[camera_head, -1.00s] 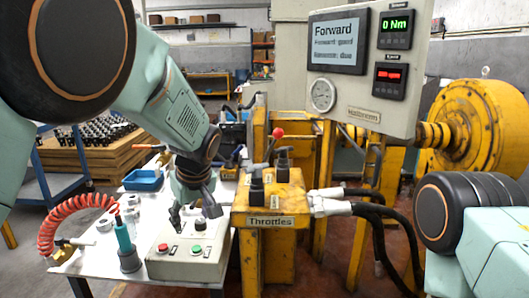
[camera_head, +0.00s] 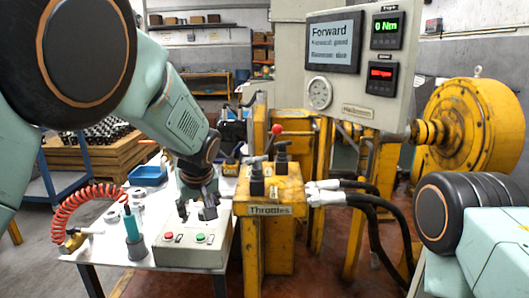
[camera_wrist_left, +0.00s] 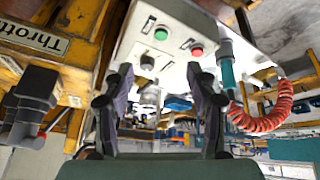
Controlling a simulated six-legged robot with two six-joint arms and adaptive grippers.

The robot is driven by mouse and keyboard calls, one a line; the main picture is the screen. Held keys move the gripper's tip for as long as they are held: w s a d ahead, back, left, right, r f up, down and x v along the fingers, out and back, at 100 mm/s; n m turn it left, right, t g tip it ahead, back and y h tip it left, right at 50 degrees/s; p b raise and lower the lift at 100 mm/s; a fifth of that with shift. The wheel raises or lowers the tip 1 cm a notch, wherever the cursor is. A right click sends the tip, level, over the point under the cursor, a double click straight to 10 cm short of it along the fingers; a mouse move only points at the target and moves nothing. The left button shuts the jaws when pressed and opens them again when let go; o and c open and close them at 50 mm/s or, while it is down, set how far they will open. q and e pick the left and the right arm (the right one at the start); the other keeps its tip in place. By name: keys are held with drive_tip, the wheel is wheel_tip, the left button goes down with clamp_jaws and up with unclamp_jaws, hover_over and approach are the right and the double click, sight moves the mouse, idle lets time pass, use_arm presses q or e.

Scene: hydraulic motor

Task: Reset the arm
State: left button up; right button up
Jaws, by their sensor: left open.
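My left gripper (camera_head: 197,211) is above the back part of the grey control box (camera_head: 185,249), which has a red and a green button on its front. In the left wrist view the two fingers of my left gripper (camera_wrist_left: 160,95) stand apart with nothing held between them. The control box (camera_wrist_left: 172,30) shows beyond the fingertips there, with its buttons. I cannot tell from these views whether a fingertip touches the box. Part of my right arm shows at the right edge of the head view, but its gripper is out of view.
A yellow throttle block (camera_head: 268,194) with levers stands right of the box. A teal tool (camera_head: 132,225) and a red coiled hose (camera_head: 70,205) are on the left of the white table. A display panel (camera_head: 360,60) reads "Forward" and "0 Nm". A blue tray (camera_head: 147,176) lies behind.

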use_arm(q)
drive_tip(key=s+a+f+m+h, duration=0.1)
drive_tip(key=s+a+f+m, duration=0.15)
drive_tip(key=s+f, duration=0.6)
drive_tip(key=s+a+f+m+h, duration=0.1)
drive_tip(key=s+a+f+m, duration=0.3)
drive_tip(key=f, duration=0.7)
drive_tip(key=s+f+g, duration=0.2)
drive_tip(key=s+f, duration=0.3)
drive_tip(key=s, duration=1.1)
drive_tip(key=s+a+f+n+g, duration=0.1)
drive_tip(key=s+f+g, duration=0.2)
drive_tip(key=s, duration=1.4)
wheel_tip(320, 180, down, 4)
drive_tip(key=shift+r, duration=0.2)
drive_tip(key=shift+a, duration=0.1)
